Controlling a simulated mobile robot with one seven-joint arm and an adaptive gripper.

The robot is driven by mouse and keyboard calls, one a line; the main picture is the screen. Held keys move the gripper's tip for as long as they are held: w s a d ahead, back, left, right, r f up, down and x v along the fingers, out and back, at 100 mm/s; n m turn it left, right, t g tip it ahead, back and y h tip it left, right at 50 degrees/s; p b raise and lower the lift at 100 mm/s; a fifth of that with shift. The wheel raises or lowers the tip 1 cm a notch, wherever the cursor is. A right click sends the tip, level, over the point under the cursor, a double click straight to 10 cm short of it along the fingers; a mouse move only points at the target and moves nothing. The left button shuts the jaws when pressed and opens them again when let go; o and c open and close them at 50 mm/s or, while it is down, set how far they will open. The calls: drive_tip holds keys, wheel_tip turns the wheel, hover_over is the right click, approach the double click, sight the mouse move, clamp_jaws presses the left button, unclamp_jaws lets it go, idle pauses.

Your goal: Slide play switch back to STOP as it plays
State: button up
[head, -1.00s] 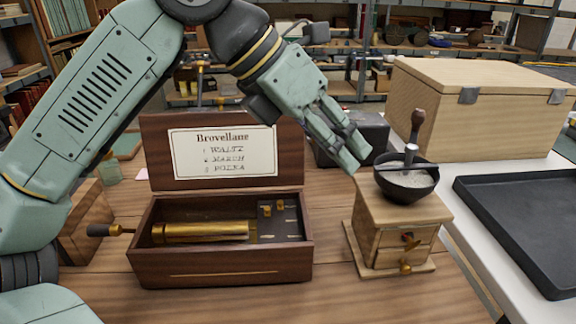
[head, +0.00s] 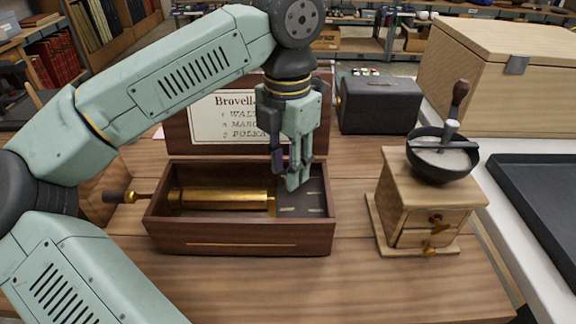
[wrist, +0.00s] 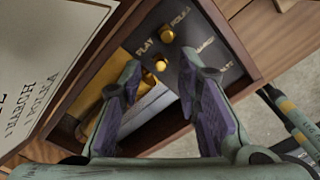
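The music box (head: 240,238) stands open on the wooden table, with a brass cylinder (head: 225,198) inside and a dark control plate (head: 315,198) at its right. My gripper (head: 286,178) points down over the plate and hides its knobs in the head view. The wrist view shows the play switch (wrist: 160,65), a small brass knob beside the PLAY lettering, between my open fingers (wrist: 160,76). I see no STOP lettering. A second brass knob (wrist: 167,34) stands by POLKA, with the other tune names alongside. I cannot tell whether a finger touches the switch.
The raised lid carries a title card (head: 222,122). A crank (head: 125,196) sticks out at the left. A coffee grinder (head: 425,210) stands right of the box, a dark case (head: 378,107) behind. Bare table lies in front and between box and grinder.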

drive_tip(key=shift+f, duration=0.65)
drive_tip(key=shift+c, duration=0.6)
clamp_jaws()
